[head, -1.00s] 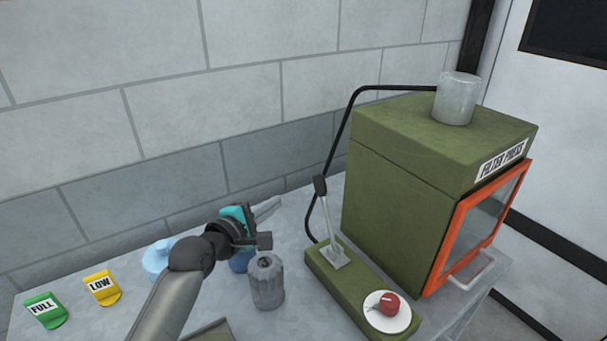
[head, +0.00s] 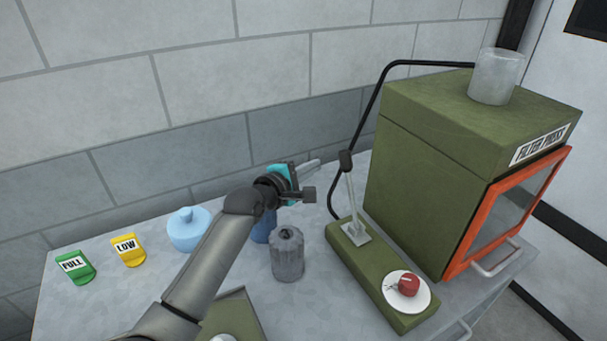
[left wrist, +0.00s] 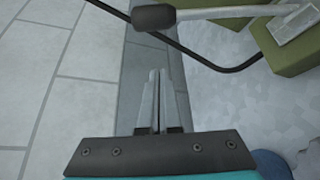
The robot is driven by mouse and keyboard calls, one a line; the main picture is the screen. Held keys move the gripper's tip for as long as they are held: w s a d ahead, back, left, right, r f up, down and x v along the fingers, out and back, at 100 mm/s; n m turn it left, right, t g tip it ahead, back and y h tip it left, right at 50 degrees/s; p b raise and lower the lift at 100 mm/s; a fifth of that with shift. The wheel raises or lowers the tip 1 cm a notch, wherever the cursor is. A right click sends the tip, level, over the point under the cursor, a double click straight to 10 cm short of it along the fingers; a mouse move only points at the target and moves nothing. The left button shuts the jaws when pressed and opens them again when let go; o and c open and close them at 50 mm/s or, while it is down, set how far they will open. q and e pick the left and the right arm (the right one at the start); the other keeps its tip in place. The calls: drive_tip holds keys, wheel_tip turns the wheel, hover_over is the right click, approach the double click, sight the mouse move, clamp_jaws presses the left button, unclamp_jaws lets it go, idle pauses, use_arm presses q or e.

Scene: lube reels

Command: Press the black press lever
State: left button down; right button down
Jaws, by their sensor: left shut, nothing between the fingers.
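The press lever (head: 351,194) is a metal rod with a black grip (head: 346,160), standing nearly upright on the green base (head: 383,277) of the filter press (head: 440,165). In the left wrist view the black grip (left wrist: 154,17) shows at the top, beyond the fingertips. My left gripper (head: 311,165) is shut and empty, just left of the lever's grip in the head view and apart from it. In the left wrist view its two fingers (left wrist: 155,78) lie together. My right gripper is not in view.
A grey canister (head: 287,255) stands below my left gripper, with a blue item (head: 263,228) behind it. A red knob (head: 408,285) sits on a white disc. A black hose (head: 385,82) arcs behind the lever. A blue pot (head: 188,230) and FULL and LOW tags stand left.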

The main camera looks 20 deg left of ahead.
sight(351, 192)
use_arm(q)
drive_tip(key=shift+w+d+r+p, duration=0.15)
drive_tip(key=shift+w+d, duration=0.15)
drive_tip(key=shift+d, duration=0.4)
drive_tip(key=shift+w+d+r+p, duration=0.15)
drive_tip(key=shift+w+d+p, duration=0.1)
drive_tip(key=shift+d, duration=0.45)
drive_tip(key=shift+w+d+r+p, duration=0.15)
drive_tip(key=shift+w+d, duration=0.15)
drive_tip(key=shift+d, duration=0.4)
